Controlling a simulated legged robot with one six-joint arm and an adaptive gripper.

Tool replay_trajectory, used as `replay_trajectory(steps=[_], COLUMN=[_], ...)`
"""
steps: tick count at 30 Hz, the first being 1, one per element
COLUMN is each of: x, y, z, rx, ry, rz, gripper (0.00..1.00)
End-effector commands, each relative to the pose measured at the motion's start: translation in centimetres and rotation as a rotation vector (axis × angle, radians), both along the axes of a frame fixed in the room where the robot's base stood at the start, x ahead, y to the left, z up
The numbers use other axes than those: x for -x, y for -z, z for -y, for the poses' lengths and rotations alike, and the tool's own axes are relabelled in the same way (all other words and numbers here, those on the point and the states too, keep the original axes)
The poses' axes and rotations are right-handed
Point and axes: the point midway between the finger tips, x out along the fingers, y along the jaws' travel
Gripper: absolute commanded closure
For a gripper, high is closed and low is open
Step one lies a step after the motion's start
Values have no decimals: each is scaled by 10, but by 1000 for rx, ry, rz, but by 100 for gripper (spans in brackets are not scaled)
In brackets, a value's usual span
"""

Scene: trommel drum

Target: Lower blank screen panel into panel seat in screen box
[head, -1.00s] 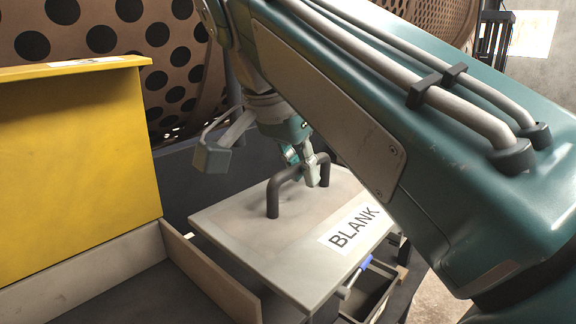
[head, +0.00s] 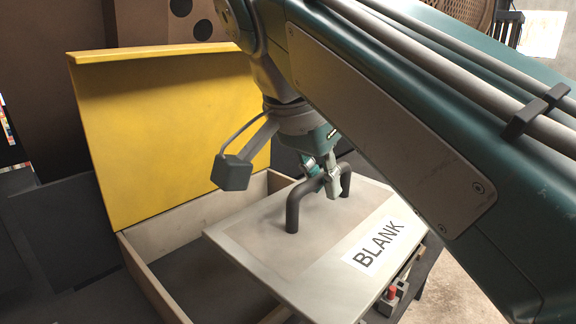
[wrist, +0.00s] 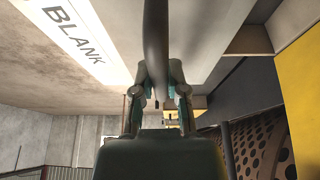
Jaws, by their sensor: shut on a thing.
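The blank screen panel (head: 265,238) is a flat grey plate with a dark arched handle (head: 292,211) and a white BLANK label (head: 378,246). It hangs roughly level, partly over the right part of the screen box (head: 150,277), a light-walled open box with a dark inside. My gripper (head: 326,180) is shut on the handle's top bar. In the wrist view the handle (wrist: 156,40) runs between the two fingers, with the panel (wrist: 205,25) behind it. The panel seat is not clearly visible; the panel hides much of the box's right side.
The yellow lid (head: 165,125) stands open at the back of the box; it also shows in the wrist view (wrist: 301,78). A red item (head: 391,294) sits in clutter below the panel's right edge. The perforated drum (wrist: 270,145) stands beyond.

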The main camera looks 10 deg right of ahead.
Motion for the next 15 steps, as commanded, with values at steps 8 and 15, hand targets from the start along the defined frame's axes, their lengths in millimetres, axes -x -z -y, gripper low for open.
replay_trajectory(steps=[8,15], x=[20,31], y=[23,55], z=[3,1], rx=[3,8], ry=[-3,-4], rz=[-5,-9], gripper=[100,100])
